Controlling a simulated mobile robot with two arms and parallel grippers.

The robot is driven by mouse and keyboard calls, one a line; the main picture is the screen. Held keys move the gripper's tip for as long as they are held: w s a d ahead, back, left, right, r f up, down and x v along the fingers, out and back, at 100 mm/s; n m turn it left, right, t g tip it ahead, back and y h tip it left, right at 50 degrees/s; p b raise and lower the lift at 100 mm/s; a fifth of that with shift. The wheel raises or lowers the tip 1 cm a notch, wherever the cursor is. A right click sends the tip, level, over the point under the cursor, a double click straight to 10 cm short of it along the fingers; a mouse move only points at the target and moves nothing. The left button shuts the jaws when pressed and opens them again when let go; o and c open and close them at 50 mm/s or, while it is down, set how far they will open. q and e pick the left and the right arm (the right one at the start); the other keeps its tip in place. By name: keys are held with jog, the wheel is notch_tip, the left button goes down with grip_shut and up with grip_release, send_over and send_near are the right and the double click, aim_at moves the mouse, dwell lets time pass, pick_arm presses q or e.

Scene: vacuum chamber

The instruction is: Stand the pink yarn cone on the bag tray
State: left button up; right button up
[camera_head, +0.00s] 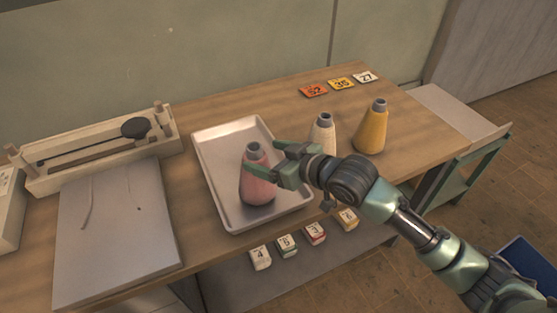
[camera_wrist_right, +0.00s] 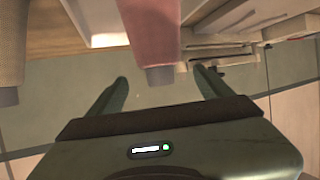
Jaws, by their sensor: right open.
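The pink yarn cone (camera_head: 256,181) stands upright on the silver metal tray (camera_head: 207,170), in its middle to right part. My right gripper (camera_head: 262,160) is open at the cone's right side, with its fingers at the cone's upper part. In the right wrist view, the pink cone (camera_wrist_right: 154,42) shows between and beyond the two open fingers (camera_wrist_right: 160,85), with a gap on both sides of its grey tip. The cone's base is out of frame in that view. My left gripper is not in view.
A cream cone (camera_head: 322,133) and a yellow cone (camera_head: 371,128) stand right of the tray, close behind my right gripper. Numbered cards (camera_head: 340,83) lie at the back. Several small labelled tags (camera_head: 286,245) line the front edge. A grey board (camera_head: 115,230) lies left.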

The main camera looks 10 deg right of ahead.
jog(key=shift+v, duration=2.15)
jog(key=s+d+f+m+g+h, duration=0.25)
jog(key=s+d+f, duration=0.25)
jog(key=s+f, duration=0.3)
jog(key=s+d+f+m+g+h, duration=0.25)
jog(key=s+d+f, duration=0.2)
jog(key=s, duration=0.65)
jog(key=s+d+f+m+g+h, duration=0.15)
jog(key=s+d+f+h, duration=0.25)
jog(key=s+f, duration=0.45)
notch_tip(320, 180, down, 25)
jog(key=s+g, duration=0.1)
jog(key=g, duration=0.1)
jog(key=s+d+f, duration=0.3)
jog(key=s+f, duration=1.3)
jog(key=s, duration=0.1)
jog(key=shift+n+g, duration=0.35)
jog(key=shift+g, duration=0.1)
